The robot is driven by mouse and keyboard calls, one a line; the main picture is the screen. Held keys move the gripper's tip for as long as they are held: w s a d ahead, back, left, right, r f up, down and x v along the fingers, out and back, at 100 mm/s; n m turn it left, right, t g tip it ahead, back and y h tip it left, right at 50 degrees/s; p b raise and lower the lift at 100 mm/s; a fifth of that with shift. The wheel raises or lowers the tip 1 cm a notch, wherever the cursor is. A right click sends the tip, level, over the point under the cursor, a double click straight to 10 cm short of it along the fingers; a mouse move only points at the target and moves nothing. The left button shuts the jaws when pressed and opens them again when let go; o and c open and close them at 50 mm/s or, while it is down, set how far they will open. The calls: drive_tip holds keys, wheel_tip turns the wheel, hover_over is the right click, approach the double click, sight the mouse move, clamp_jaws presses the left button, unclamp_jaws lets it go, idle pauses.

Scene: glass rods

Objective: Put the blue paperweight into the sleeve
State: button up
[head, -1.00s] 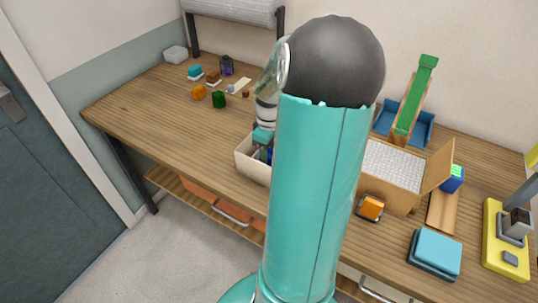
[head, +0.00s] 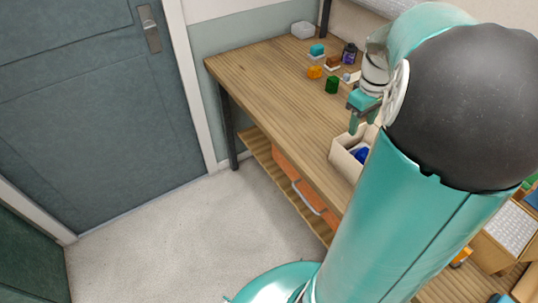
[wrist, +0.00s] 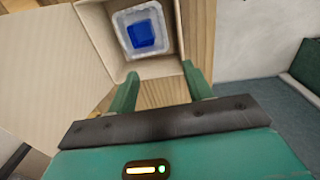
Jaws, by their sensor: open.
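The blue paperweight (wrist: 141,34) is a blue block. In the wrist view it lies inside a pale, translucent square lining, which appears to be the sleeve (wrist: 127,18), within an open cardboard box (wrist: 166,68). In the head view the paperweight (head: 361,155) shows as blue inside the pale box (head: 343,163) at the bench's front edge. My gripper (wrist: 162,88) is open and empty, its fingers apart near the box's near wall in the wrist view. In the head view my gripper (head: 361,120) is above the box. My arm hides part of the box there.
Small coloured blocks, including an orange one (head: 315,72) and a green one (head: 332,85), stand at the back of the wooden bench (head: 270,85). A clear tub (head: 303,30) stands at its far corner. The floor left of the bench is clear up to the door (head: 90,100).

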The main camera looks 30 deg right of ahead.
drive_tip(key=w+a+r+t+h, duration=0.1)
drive_tip(key=a+r, duration=0.2)
drive_tip(key=a, duration=0.5)
drive_tip(key=w+a+r+t, duration=0.1)
drive_tip(key=a+r, duration=0.1)
drive_tip(key=a, duration=0.6)
drive_tip(key=s+a+t, duration=0.1)
drive_tip(key=s+a, duration=0.1)
drive_tip(key=a, duration=0.3)
drive_tip(key=s+a+r+m+t+y, duration=0.1)
drive_tip(key=s+a, duration=0.1)
drive_tip(key=a, duration=0.3)
drive_tip(key=s+a+t, duration=0.1)
drive_tip(key=s+a, duration=0.1)
drive_tip(key=a, duration=0.3)
drive_tip(key=shift+s+a+r+y, duration=0.25)
drive_tip(key=shift+s+a+y, duration=0.05)
drive_tip(key=shift+a, duration=0.05)
drive_tip(key=shift+c, duration=0.4)
drive_tip(key=shift+c, duration=1.2)
drive_tip(key=shift+d, duration=0.1)
drive_tip(key=shift+m, duration=0.3)
